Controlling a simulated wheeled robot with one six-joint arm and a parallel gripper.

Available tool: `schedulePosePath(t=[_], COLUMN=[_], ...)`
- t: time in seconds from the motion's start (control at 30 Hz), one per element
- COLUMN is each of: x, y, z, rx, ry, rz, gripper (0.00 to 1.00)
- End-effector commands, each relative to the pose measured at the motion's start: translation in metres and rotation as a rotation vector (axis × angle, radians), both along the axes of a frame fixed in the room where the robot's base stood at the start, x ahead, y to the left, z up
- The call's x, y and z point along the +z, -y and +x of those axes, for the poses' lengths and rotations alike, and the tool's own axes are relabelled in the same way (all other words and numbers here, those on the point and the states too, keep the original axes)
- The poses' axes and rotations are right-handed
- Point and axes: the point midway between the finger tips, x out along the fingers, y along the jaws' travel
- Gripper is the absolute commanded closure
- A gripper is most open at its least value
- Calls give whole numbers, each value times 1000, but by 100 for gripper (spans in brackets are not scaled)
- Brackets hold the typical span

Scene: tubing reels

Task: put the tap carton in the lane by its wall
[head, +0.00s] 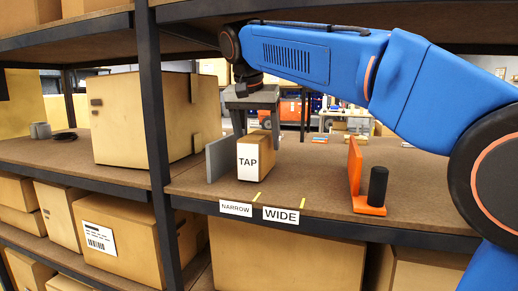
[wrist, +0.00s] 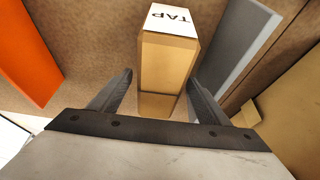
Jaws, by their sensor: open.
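The tap carton (head: 248,160) is a small tan box with a white TAP label, standing upright on the shelf. It stands just right of a grey upright wall (head: 218,158), behind the NARROW label (head: 236,209). In the wrist view the carton (wrist: 168,60) lies ahead and between the fingers, with the grey wall (wrist: 237,50) to its right and a gap between them. My gripper (head: 256,118) is open above and behind the carton, fingers pointing down. In the wrist view its fingers (wrist: 160,82) are on either side of the carton; I cannot tell whether they touch it.
The WIDE label (head: 281,215) is right of NARROW, with yellow marks on the shelf edge. An orange wall (head: 354,166) with a black cylinder (head: 378,185) stands further right. The shelf between carton and orange wall is clear. A dark post (head: 153,140) and large box (head: 140,118) are left.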

Motion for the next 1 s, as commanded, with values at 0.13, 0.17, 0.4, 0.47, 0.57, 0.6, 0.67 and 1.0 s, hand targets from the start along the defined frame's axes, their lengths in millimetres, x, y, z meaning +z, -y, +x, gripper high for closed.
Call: schedulePosePath(t=[0.13, 0.17, 0.4, 0.47, 0.57, 0.6, 0.67, 1.0], x=[4, 4, 4, 4, 4, 4, 4, 4], y=[-7, -9, -23, -26, -33, -35, -38, -46], z=[-17, -21, -55, -64, -80, -85, -92, -113], rx=[2, 3, 3, 4, 3, 3, 3, 1], ry=[0, 0, -1, 0, 0, 0, 0, -1], rz=[0, 0, 0, -1, 0, 0, 0, 0], gripper=[30, 30, 30, 30, 30, 30, 30, 30])
